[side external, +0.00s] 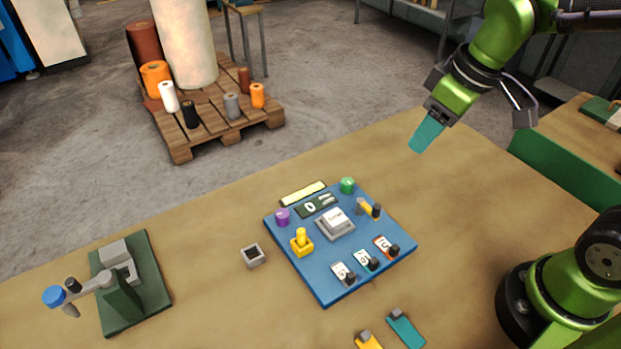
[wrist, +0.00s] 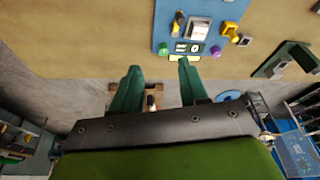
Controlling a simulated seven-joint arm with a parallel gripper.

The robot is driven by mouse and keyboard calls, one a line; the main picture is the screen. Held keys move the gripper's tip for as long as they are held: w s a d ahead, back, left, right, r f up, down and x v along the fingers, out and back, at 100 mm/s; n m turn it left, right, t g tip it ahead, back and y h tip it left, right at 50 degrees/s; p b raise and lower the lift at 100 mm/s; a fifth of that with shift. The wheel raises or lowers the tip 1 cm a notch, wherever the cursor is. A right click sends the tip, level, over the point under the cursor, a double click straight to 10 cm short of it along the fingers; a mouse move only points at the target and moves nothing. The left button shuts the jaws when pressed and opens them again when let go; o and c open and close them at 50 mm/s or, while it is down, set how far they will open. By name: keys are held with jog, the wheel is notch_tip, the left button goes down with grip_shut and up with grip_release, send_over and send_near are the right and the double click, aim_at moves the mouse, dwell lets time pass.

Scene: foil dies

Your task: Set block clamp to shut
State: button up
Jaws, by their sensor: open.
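The clamp (side external: 123,293) stands on a dark green base at the left of the table in the side view. It has a grey block at the back, a green upright wedge, and a grey lever arm reaching out to the left past the base, ending in a blue knob (side external: 54,296). I cannot tell whether its jaw is shut. Its green base (wrist: 289,60) also shows at the right of the wrist view. My gripper (side external: 427,133) is high above the table's right part, far from the clamp. Its green fingers (wrist: 158,68) are apart and empty.
A blue panel (side external: 327,287) with buttons, switches and a display lies mid-table. A small grey open box (side external: 253,256) sits between panel and clamp. Yellow (side external: 369,342) and teal (side external: 407,330) pieces lie at the front. A pallet (side external: 235,125) with spools stands on the floor behind.

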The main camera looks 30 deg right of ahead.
aim_at(377, 206)
jog(key=w+a+n+g+h, duration=0.1)
jog(key=a+n+g, duration=0.15)
jog(key=n, duration=0.45)
jog(key=w+a+n+g, duration=0.1)
jog(key=w+a+n, duration=0.15)
jog(key=n, duration=0.55)
jog(key=f, duration=1)
jog(key=s+f, duration=0.1)
jog(key=f, duration=0.5)
jog(key=shift+a, duration=0.3)
jog(key=shift+r, duration=0.1)
grip_shut()
